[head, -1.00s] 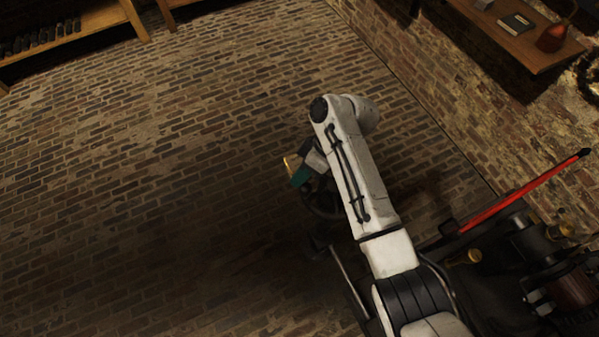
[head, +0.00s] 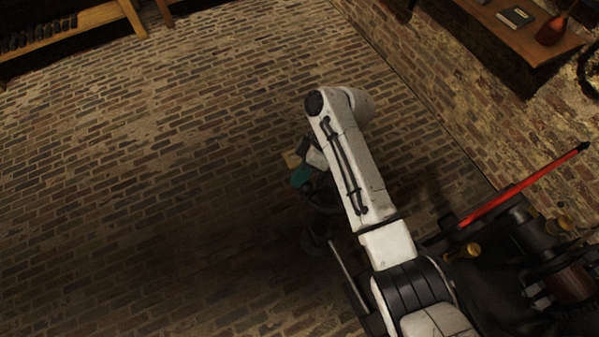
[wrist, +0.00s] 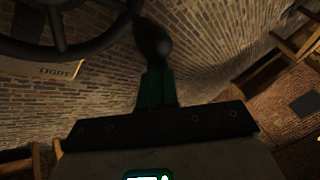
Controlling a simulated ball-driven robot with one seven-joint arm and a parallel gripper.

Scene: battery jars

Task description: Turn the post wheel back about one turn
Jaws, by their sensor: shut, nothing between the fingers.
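The post wheel (wrist: 62,42) shows in the wrist view at the upper left, a dark rim with spokes, cut off by the frame edge. A pale plate (wrist: 45,69) with dark lettering, seemingly "TIGHT", is partly behind it. My gripper (wrist: 154,82) is shut and empty, to the right of the wheel, its teal fingers together. A dark rounded knob (wrist: 152,38) shows just beyond the fingertips; I cannot tell whether it touches them or belongs to the wheel.
A brick wall runs along the right in the head view, with a wooden shelf (head: 510,38) holding a dark book and a copper-coloured vessel (head: 551,30). A wooden rack (head: 70,32) stands at the upper left. The brick floor (head: 150,170) between is clear.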

